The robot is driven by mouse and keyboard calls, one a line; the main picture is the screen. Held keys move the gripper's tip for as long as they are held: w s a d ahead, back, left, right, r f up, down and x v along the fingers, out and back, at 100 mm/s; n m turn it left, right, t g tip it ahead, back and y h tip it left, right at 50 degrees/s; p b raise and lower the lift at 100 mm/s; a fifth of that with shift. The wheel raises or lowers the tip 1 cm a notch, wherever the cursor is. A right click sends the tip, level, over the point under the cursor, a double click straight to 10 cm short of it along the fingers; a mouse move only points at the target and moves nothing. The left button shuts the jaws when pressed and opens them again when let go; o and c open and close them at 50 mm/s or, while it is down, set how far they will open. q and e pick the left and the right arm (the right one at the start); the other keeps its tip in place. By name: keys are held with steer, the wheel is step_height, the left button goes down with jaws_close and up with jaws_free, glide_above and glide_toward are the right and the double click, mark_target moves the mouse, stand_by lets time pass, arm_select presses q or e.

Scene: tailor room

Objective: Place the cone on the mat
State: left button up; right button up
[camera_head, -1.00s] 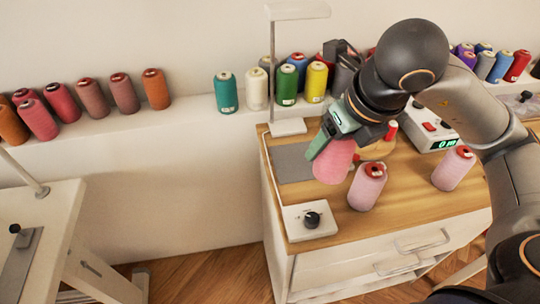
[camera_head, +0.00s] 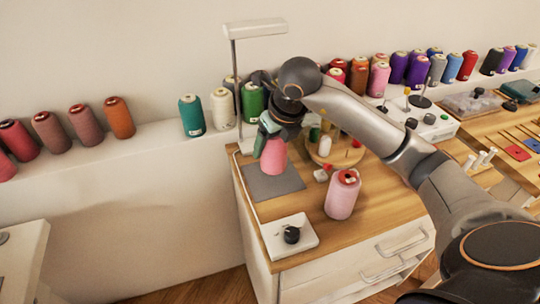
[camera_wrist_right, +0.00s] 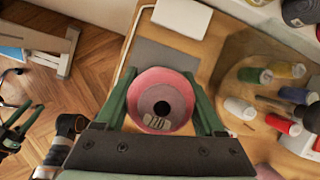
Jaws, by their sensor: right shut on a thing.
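The pink cone (camera_head: 274,157) is upright in my right gripper (camera_head: 268,137), whose green fingers are shut on its sides. In the head view its lower end appears over the flat grey mat (camera_head: 280,188); I cannot tell whether it touches. In the right wrist view, the cone (camera_wrist_right: 143,84) fills the space between the fingers of the right gripper (camera_wrist_right: 163,97), with part of the mat (camera_wrist_right: 165,55) beyond it. My left gripper (camera_wrist_right: 27,117) shows at the left edge of the right wrist view, open and empty, away from the table.
Another pink cone (camera_head: 342,196) stands right of the mat. A round wooden holder (camera_head: 340,154) with small spools is behind it. A white dial box (camera_head: 289,237) lies in front of the mat. A lamp post (camera_head: 236,85) rises behind; several thread cones line the ledge.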

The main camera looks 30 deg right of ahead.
mark_target(270, 156)
steer(key=shift+w+d+f, duration=0.15)
steer(key=shift+w+f, duration=0.2)
steer(key=shift+f, duration=0.15)
step_height(270, 156, down, 3)
steer(key=shift+w+f, duration=0.1)
arm_select(q)
steer(key=shift+s+a+f, duration=0.2)
steer(key=shift+s+f, duration=0.2)
arm_select(e)
steer(key=shift+f+b, duration=0.2)
steer(key=shift+b, duration=0.15)
steer(key=o, duration=1.5)
arm_select(q)
steer(key=shift+w+r, duration=0.1)
steer(key=shift+w, duration=0.1)
arm_select(e)
steer(key=shift+r, duration=0.1)
